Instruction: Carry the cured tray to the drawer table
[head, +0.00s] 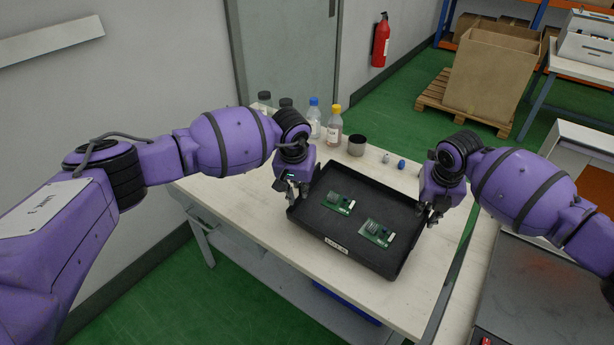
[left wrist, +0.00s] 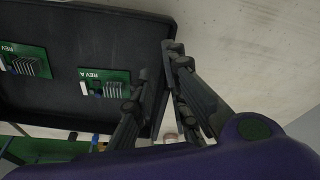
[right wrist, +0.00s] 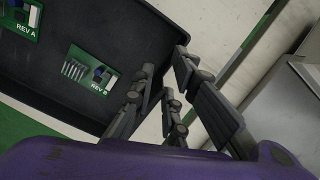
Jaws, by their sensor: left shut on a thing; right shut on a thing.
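The black tray (head: 352,249) is over the pale table in the head view, its label facing the front. Two green circuit boards lie in it, one on the left (head: 339,203) and one on the right (head: 377,232). My left gripper (head: 296,193) is shut on the tray's left wall; the left wrist view shows its fingers (left wrist: 160,92) on either side of the rim. My right gripper (head: 430,215) is shut on the right wall, and its fingers (right wrist: 165,90) show at the rim in the right wrist view. I cannot tell whether the tray touches the table.
Bottles with blue (head: 314,118) and yellow (head: 333,127) caps and a dark cup (head: 356,146) stand at the table's (head: 232,200) back. A metal-topped unit (head: 530,300) stands close on the right. Behind are a cardboard box (head: 490,75) on a pallet and a fire extinguisher (head: 380,42).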

